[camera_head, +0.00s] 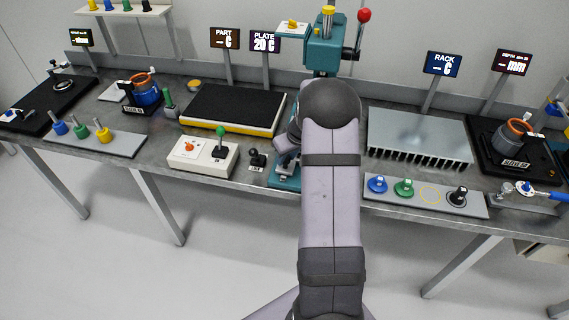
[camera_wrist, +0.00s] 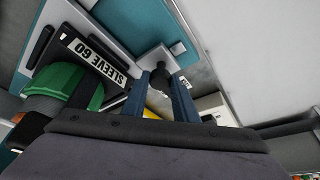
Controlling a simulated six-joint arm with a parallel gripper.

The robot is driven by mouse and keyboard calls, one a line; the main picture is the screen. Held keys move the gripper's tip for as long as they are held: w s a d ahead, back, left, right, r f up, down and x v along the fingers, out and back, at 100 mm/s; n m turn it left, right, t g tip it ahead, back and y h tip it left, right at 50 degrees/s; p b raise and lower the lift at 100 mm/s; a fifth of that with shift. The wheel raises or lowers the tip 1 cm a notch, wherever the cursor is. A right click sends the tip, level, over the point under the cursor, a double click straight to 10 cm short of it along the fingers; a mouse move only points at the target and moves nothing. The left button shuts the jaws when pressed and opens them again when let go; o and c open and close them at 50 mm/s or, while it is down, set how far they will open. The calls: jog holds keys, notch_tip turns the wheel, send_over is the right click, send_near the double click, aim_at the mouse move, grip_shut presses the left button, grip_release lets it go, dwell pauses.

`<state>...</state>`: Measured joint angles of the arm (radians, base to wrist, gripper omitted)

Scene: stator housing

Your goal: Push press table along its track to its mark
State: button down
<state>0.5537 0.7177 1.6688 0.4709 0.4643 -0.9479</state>
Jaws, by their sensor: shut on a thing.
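The teal press (camera_head: 324,52) stands at the back middle of the bench, with a red-knobbed lever on its right. Its teal base (camera_head: 285,183) shows at the bench's front edge, mostly hidden by my arm. In the wrist view, a pale plate (camera_wrist: 152,60) beside the teal base appears to be part of the press table. My gripper (camera_wrist: 161,88) is shut on a dark knob (camera_wrist: 160,77) at that plate. A dark holder labelled SLEEVE 60 (camera_wrist: 96,56) with a green ring-shaped part (camera_wrist: 78,82) is to the left. The track and its mark cannot be made out.
Left of the press are a joystick box (camera_head: 203,155), a small black knob (camera_head: 257,158) and a black-topped yellow plate (camera_head: 233,108). Right are a finned metal rack (camera_head: 418,137) and a strip of coloured knobs (camera_head: 425,195). The floor in front is clear.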

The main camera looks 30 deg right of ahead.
jog(key=w+d, duration=0.3)
jog(key=shift+w+d, duration=0.35)
jog(key=c, duration=1.4)
grip_release()
jog(key=shift+c, duration=0.2)
jog(key=b+v, duration=0.3)
jog(key=v, duration=0.4)
jog(key=shift+s+r, duration=0.15)
jog(key=shift+s, duration=0.05)
